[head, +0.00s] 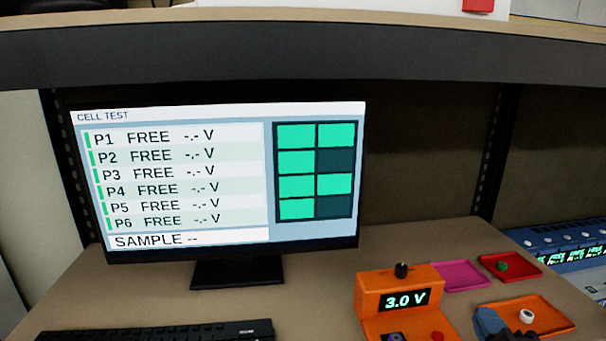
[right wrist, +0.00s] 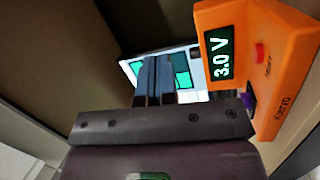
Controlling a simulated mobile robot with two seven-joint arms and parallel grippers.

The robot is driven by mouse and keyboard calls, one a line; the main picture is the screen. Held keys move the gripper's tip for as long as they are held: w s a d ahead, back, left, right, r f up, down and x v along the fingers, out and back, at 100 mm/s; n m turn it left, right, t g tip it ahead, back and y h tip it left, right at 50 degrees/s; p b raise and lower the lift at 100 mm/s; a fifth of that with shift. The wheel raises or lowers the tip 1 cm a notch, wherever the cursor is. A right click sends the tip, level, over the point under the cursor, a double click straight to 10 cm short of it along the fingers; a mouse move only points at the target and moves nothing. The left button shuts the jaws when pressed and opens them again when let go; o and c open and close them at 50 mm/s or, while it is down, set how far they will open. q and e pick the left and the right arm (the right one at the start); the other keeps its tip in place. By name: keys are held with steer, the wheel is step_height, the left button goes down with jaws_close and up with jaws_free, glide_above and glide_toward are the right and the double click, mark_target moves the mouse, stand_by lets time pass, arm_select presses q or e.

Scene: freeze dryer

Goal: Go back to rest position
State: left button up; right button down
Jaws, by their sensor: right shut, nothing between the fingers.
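My right gripper (head: 490,322) shows at the bottom edge of the head view, only its fingertips in sight. It is between the orange tester (head: 392,300) and an orange tray (head: 545,318). In the right wrist view my right gripper (right wrist: 154,82) has its two dark fingers together with nothing between them. The tester, reading 3.0 V, stands beside the fingers there (right wrist: 262,75). My left gripper is in neither view.
A monitor (head: 185,185) lists P1 to P6 as FREE. A keyboard (head: 160,332) lies in front. A magenta tray (head: 458,276), a red tray (head: 522,275) with a green item and a blue device (head: 570,250) are at the right. A shelf edge (head: 300,55) runs overhead.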

steer(key=s+d+f+m+g+h, duration=0.3)
steer(key=s+f+m+g, duration=0.65)
steer(key=f, duration=0.35)
steer(key=s+a+f+m+g+y, duration=0.3)
steer(key=s+a+f+m+g, duration=0.15)
steer(key=s+f+g, duration=0.5)
steer(key=w+f+t, duration=0.6)
steer(key=f+t, duration=0.2)
steer(key=t, duration=0.3)
steer(key=shift+d+y, duration=0.25)
steer(key=shift+y, duration=0.15)
steer(key=shift+f, duration=0.1)
steer(key=c, duration=1.8)
jaws_free()
steer(key=shift+c, duration=0.2)
